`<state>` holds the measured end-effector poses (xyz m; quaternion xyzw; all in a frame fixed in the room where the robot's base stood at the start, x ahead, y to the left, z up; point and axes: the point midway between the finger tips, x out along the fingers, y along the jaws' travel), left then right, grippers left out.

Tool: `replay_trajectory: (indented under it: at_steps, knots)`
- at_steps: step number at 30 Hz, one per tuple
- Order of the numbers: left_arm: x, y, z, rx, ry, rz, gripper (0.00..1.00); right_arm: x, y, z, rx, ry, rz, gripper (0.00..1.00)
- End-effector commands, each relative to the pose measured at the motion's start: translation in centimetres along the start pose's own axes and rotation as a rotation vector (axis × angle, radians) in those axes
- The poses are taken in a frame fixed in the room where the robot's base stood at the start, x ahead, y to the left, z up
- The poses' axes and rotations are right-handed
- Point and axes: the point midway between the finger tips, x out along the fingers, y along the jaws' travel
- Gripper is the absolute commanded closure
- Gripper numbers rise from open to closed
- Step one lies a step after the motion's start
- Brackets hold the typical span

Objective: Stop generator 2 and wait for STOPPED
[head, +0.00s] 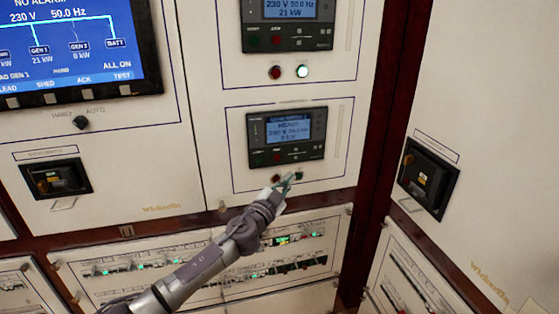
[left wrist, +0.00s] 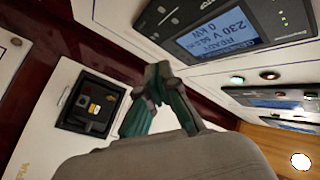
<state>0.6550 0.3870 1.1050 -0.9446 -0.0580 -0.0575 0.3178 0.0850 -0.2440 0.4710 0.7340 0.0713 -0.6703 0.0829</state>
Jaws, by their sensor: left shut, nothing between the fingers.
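The generator 2 controller (head: 286,138) is the lower of two dark panels in the head view. Its blue display shows READY, 230 V and 0 kW; the title line is too blurred to read. It also shows tilted in the left wrist view (left wrist: 232,32). Below it are a dim red button (head: 276,178) and a darker button (head: 299,176). My left gripper (head: 289,179) is shut and empty, its tips in front of these buttons, partly covering them. I cannot tell whether it touches either. The fingers also show in the left wrist view (left wrist: 158,80). My right gripper is out of view.
The upper controller (head: 289,24) shows 230 V and 21 kW, with a red button (head: 275,72) and a lit whitish-green one (head: 302,71) below. A blue screen (head: 75,50) shows GEN 1 at 21 kW. Breaker rows (head: 290,265) lie below. A side cabinet (head: 429,178) stands right.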

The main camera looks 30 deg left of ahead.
Motion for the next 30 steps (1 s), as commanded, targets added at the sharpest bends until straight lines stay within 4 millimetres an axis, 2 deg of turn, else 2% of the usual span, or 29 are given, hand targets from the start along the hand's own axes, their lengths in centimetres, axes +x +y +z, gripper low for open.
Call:
replay_trajectory:
  at_steps: [6,11,25,30]
  knots:
    - [0.0,0.0,0.1,0.000,-0.001,0.000,1.00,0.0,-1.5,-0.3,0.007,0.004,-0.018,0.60]
    - [0.5,-0.3,0.5,0.002,0.000,-0.001,1.00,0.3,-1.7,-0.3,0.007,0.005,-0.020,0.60]
    - [4.8,-3.4,3.8,0.002,-0.002,-0.002,1.00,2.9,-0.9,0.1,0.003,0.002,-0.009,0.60]
    - [5.8,-4.1,4.4,0.001,-0.001,-0.001,1.00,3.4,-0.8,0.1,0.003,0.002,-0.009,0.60]
